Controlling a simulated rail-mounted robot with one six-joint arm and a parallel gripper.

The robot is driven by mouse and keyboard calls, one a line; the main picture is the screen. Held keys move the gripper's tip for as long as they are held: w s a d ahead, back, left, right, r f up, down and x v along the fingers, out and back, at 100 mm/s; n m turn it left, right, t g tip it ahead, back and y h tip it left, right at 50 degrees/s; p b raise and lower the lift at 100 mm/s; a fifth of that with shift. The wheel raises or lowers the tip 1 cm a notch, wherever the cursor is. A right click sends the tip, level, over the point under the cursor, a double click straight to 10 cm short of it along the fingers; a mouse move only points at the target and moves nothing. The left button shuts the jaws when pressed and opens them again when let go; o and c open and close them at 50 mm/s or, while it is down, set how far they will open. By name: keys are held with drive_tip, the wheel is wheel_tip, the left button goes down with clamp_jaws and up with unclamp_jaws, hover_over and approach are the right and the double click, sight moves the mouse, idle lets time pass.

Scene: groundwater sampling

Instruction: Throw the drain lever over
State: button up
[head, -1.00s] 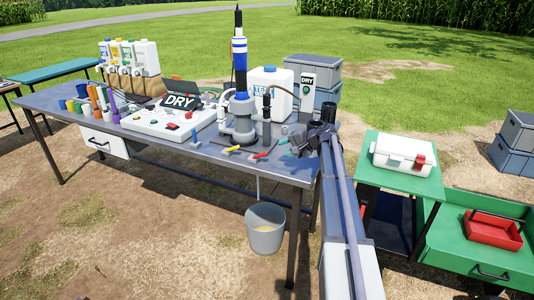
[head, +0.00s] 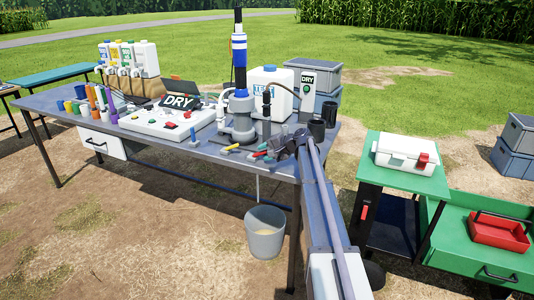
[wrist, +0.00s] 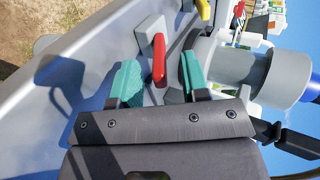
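A red lever (head: 260,155) sits at the front edge of the grey bench, right of a yellow lever (head: 230,148). No label shows which is the drain lever. My gripper (head: 271,152) is low over the bench, close to the red lever. In the wrist view, my gripper (wrist: 160,76) is open, with its two teal fingers apart. The red lever (wrist: 159,58) stands between them, with a gap on each side and no visible contact. The yellow lever (wrist: 203,9) is farther off at the top.
A grey pump cylinder (head: 239,128) stands behind the levers, and a white tank (head: 272,88) behind it. Black cups (head: 317,130) stand at the bench's right end. A bucket (head: 265,232) is on the ground below the bench front.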

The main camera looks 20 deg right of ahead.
sight(261, 152)
clamp_jaws()
drive_tip(key=c, duration=0.7)
unclamp_jaws()
drive_tip(key=p, duration=0.1)
drive_tip(key=r+p, duration=0.1)
drive_tip(key=w+r+g+p, duration=0.1)
drive_tip(key=p, duration=0.1)
drive_tip(key=shift+a+r+h, duration=0.2)
drive_tip(key=shift+a+h, duration=0.2)
drive_tip(key=shift+c, duration=0.2)
drive_tip(key=shift+o, duration=0.5)
drive_tip(key=shift+w+a+r+g+h+p, duration=0.2)
drive_tip(key=shift+w+a+g+h+p, duration=0.15)
drive_tip(key=shift+p, duration=0.4)
drive_tip(key=shift+f, duration=0.2)
drive_tip(key=shift+w+a+r, duration=0.1)
drive_tip(key=shift+a+r, duration=0.05)
drive_tip(key=shift+r, duration=0.05)
drive_tip(key=shift+o, duration=0.7)
drive_tip(key=w+a+g+p, duration=0.1)
drive_tip(key=w+a+r+h+p, duration=0.1)
drive_tip(key=p, duration=0.1)
drive_tip(key=shift+g, duration=0.35)
drive_tip(key=shift+w+f+h, duration=0.1)
drive_tip(key=shift+f+h, duration=0.05)
drive_tip(key=shift+h, duration=0.1)
drive_tip(key=o, duration=0.5)
drive_tip(key=shift+a, duration=0.1)
drive_tip(key=shift+o, duration=0.2)
